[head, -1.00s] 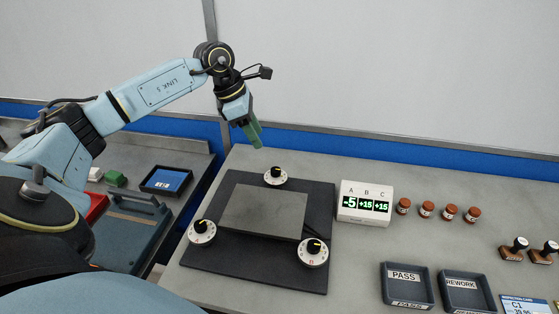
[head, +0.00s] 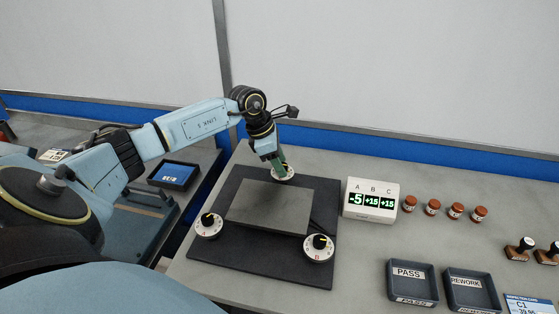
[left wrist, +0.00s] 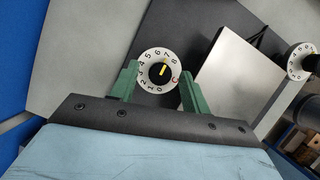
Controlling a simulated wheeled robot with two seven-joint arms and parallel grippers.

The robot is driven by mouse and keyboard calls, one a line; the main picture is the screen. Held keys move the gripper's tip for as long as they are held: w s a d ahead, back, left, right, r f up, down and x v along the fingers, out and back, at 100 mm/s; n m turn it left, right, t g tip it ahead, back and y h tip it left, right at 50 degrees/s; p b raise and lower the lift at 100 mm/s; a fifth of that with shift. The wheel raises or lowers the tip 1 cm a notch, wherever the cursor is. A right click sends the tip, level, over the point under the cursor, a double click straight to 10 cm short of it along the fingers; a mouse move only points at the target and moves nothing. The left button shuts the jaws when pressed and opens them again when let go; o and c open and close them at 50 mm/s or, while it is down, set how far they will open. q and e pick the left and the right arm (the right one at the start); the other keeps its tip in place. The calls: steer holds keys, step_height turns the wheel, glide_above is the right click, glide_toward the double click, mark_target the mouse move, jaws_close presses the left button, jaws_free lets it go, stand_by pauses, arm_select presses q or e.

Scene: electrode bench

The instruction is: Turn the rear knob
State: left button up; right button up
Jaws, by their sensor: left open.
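The rear knob (head: 286,178) stands behind the metal plate in the head view, mostly hidden by my left gripper (head: 281,169). In the left wrist view the rear knob (left wrist: 157,71) is a black knob with a yellow pointer on a white numbered dial marked C. My left gripper (left wrist: 158,76) is open, its green fingers on either side of the dial in that view. A gap shows between each finger and the black knob. I cannot tell how high the fingertips are over it. My right gripper is not in view.
A grey plate (head: 270,207) lies on a dark base (head: 240,255). Front knobs stand at left (head: 208,225) and right (head: 318,247). The display (head: 370,214) reads -5, +15, +15. Several brown-capped jars (head: 433,207) and the PASS (head: 412,297) and REWORK (head: 472,306) trays are further right.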

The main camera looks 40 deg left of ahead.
arm_select(q)
steer(key=c, duration=1)
steer(key=n+y+p, duration=0.1)
steer(key=n, duration=0.2)
steer(key=shift+s+t, duration=0.1)
steer(key=shift+t, duration=0.2)
steer(key=n+y, duration=0.1)
steer(key=n, duration=0.1)
steer(key=shift+d+n+t+p, duration=0.15)
steer(key=shift+n+t+p, duration=0.15)
steer(key=shift+n, duration=0.1)
steer(key=n+y, duration=0.1)
steer(key=n, duration=0.1)
steer(key=shift+d+n, duration=0.1)
steer(key=shift+n, duration=0.2)
steer(key=shift+d+n+y, duration=0.1)
steer(key=shift+n+y, duration=0.6)
steer(key=shift+n, duration=0.9)
steer(key=shift+b, duration=0.3)
